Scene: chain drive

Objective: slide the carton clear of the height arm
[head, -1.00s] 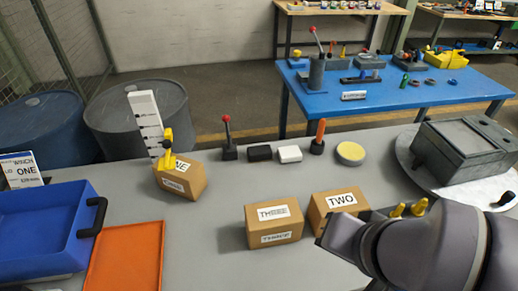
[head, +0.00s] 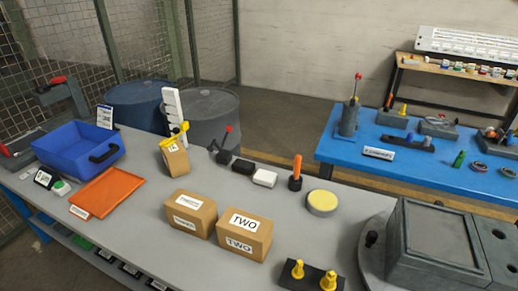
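A brown carton (head: 175,159) stands at the back of the grey bench, with a label partly covered at its top. The yellow height arm (head: 177,130) reaches from the white marked post (head: 172,104) over the carton's top. I cannot tell whether the arm touches the carton. Two more cartons stand nearer the front, one labelled THREE (head: 190,213) and one labelled TWO (head: 243,236). My gripper is not in view.
Left are a blue bin (head: 76,148) and an orange tray (head: 105,192). A red-knobbed lever (head: 225,146), black and white blocks, an orange-handled tool (head: 296,175) and a yellow disc (head: 322,201) stand right. Bench between the far carton and carton THREE is clear.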

